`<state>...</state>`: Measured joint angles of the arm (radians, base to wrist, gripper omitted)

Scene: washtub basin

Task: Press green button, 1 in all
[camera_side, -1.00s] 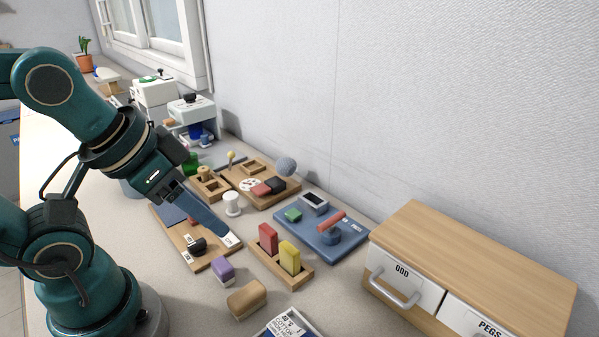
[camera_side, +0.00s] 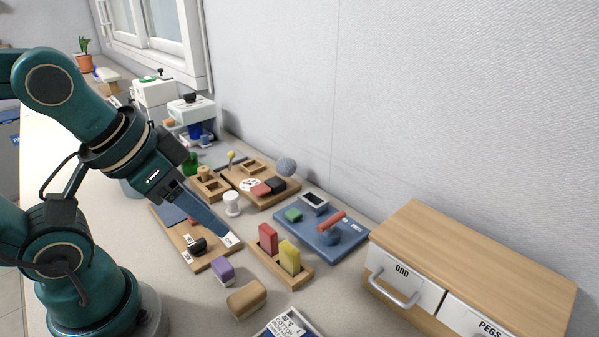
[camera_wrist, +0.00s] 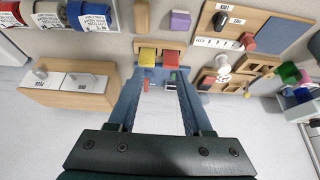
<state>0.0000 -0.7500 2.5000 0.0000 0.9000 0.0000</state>
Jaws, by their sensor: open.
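A small green block-like piece (camera_side: 293,215), which may be the green button, sits on a blue board (camera_side: 345,248) beside a small dark-screened unit (camera_side: 314,203) and a red-handled part (camera_side: 331,222). My gripper (camera_side: 232,240) points down toward the table, left of the blue board and apart from it. In the wrist view my gripper (camera_wrist: 159,78) is open, with nothing held between its two blue fingers. The blue board shows only partly there, beyond the fingertips. I cannot clearly make out the green piece in that view.
A wooden holder with red and yellow blocks (camera_side: 289,256) stands between my gripper and the blue board. Purple (camera_side: 223,270) and tan (camera_side: 247,299) blocks lie in front. A wooden drawer cabinet (camera_side: 470,262) stands right. A green object (camera_side: 190,163) and green-topped white box (camera_side: 150,92) stand behind.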

